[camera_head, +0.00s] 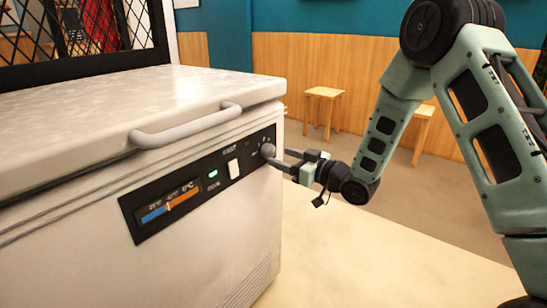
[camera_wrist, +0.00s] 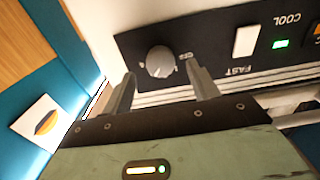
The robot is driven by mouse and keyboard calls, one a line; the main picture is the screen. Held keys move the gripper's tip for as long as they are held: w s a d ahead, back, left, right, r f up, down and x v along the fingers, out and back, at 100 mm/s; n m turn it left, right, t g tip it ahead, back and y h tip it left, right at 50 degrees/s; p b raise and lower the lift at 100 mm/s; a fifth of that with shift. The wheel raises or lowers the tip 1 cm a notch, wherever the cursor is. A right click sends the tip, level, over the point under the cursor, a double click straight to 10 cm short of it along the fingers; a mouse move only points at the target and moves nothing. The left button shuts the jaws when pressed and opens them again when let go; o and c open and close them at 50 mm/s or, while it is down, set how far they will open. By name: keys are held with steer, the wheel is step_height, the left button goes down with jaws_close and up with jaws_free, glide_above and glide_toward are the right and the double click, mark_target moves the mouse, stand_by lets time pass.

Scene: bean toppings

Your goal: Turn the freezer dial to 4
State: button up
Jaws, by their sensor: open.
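The freezer (camera_head: 120,180) is a white chest with a black control panel on its front. The freezer dial (camera_head: 268,150) is a round grey knob at the right end of that panel. In the wrist view the dial (camera_wrist: 160,61) lies just ahead of my gripper (camera_wrist: 164,90), whose two fingers are apart on either side of it. In the head view my gripper (camera_head: 288,159) reaches the dial from the right. I cannot tell whether the fingers touch the dial. The dial's number marks are too small to read clearly.
A white switch (camera_head: 233,169), a green light (camera_head: 213,174) and a blue-orange temperature strip (camera_head: 170,205) sit left of the dial. A grey handle (camera_head: 185,127) sticks out above the panel. Wooden stools (camera_head: 323,105) stand by the far wall. The floor right of the freezer is clear.

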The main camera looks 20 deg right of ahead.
mark_target(272, 153)
steer(key=shift+x, duration=2.1)
steer(key=c, duration=1)
steer(key=m+p, duration=0.3)
steer(key=shift+r+m, duration=0.15)
steer(key=shift+m, duration=0.25)
steer(key=shift+m+p, duration=1.45)
steer(key=shift+m, duration=0.55)
